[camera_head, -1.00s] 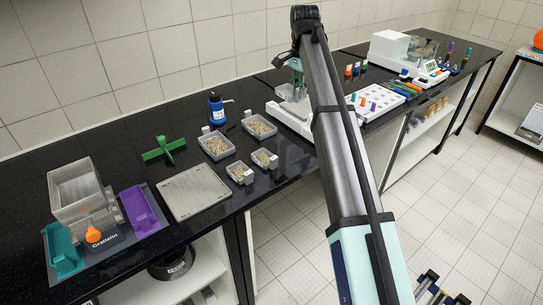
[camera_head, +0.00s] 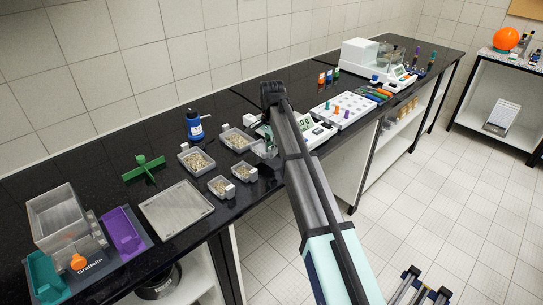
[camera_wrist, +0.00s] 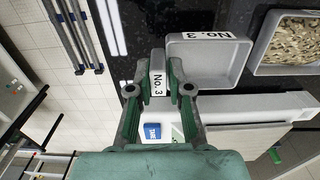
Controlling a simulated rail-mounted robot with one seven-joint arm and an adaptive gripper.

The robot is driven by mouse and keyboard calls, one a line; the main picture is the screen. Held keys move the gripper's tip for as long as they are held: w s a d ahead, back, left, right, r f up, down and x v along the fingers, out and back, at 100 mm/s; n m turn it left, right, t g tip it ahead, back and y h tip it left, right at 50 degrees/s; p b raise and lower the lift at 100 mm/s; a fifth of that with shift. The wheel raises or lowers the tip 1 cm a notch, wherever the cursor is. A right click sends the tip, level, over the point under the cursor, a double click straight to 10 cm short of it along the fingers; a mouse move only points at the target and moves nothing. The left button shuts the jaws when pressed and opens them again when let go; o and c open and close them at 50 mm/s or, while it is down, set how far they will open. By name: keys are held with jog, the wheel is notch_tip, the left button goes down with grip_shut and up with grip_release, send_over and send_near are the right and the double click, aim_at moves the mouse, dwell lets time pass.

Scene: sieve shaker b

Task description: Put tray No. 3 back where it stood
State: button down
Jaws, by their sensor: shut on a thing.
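Tray No. 3 is a small clear-grey tray that looks empty in the wrist view (camera_wrist: 205,62). "No. 3" shows on its wall and on its white tab (camera_wrist: 158,84). My gripper (camera_wrist: 158,72) is shut on that tab, with one finger on each side. In the head view the tray (camera_head: 265,149) hangs by the end of my arm, just right of the filled trays and left of the white balance (camera_head: 320,133). My arm hides most of the gripper there. I cannot tell whether the tray touches the bench.
Filled trays stand close by: two larger (camera_head: 197,161) (camera_head: 237,141) and two smaller (camera_head: 221,188) (camera_head: 244,173). A blue bottle (camera_head: 194,125) stands behind them. A flat metal plate (camera_head: 176,208) and a green cross-shaped piece (camera_head: 145,169) lie further left. The black bench edge is near.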

aim_at(271, 157)
jog(key=shift+f+p, duration=0.4)
jog(key=shift+f, duration=1.75)
jog(key=shift+f, duration=0.1)
jog(key=c, duration=1.1)
grip_release()
notch_tip(271, 157, up, 12)
jog(key=shift+r+b, duration=0.1)
jog(key=shift+b, duration=1.05)
